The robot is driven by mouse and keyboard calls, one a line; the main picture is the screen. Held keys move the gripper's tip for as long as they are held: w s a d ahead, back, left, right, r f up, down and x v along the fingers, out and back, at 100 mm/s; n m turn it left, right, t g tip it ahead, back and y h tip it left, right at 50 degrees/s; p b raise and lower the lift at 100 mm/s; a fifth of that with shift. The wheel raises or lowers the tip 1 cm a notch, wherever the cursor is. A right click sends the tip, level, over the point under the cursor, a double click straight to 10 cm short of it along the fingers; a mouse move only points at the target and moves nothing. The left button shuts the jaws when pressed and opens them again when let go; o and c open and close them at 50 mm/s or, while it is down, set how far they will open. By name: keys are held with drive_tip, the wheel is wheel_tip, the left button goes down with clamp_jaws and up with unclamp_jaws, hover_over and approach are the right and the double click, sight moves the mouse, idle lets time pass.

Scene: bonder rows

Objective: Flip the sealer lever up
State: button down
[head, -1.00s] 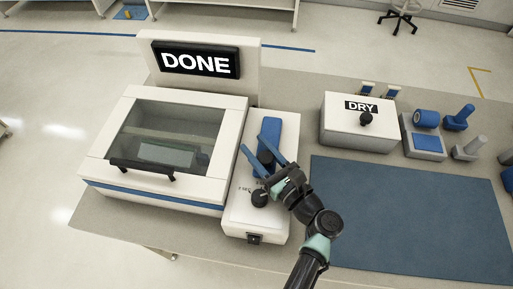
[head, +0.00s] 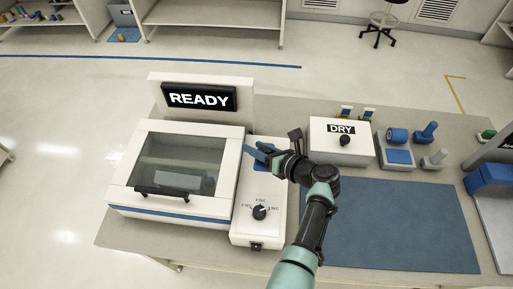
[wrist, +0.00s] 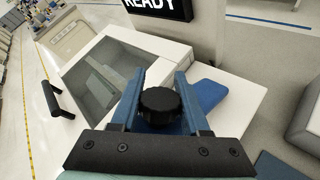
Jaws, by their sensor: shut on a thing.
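The sealer (head: 180,165) is a white machine with a dark glass lid and a screen (head: 199,97) reading READY. The sealer lever's black knob (wrist: 160,105) sits between my two blue fingers in the wrist view. My gripper (head: 257,153) is shut on it, above the white control box (head: 242,228) right of the lid; the wrist view also shows the gripper (wrist: 160,78). The blue plate (wrist: 207,95) lies on that box behind the fingers. My gripper and wrist hide most of the lever in the head view, so its angle is hard to tell.
A black dial (head: 260,212) is on the control box's front part. A white DRY box (head: 341,155), a blue mat (head: 390,225) and several small blue and grey fixtures (head: 398,145) stand to the right. A black handle (head: 161,192) fronts the lid.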

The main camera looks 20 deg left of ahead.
drive_tip(key=shift+w+a+r, duration=0.15)
drive_tip(key=shift+w+r, duration=0.45)
drive_tip(key=shift+w, duration=0.05)
drive_tip(key=c, duration=0.8)
unclamp_jaws()
drive_tip(key=o, duration=0.4)
drive_tip(key=shift+f, duration=0.1)
drive_tip(key=shift+s, duration=0.15)
drive_tip(key=v, duration=1.2)
drive_tip(key=shift+s+d, duration=0.15)
drive_tip(key=shift+d, duration=0.25)
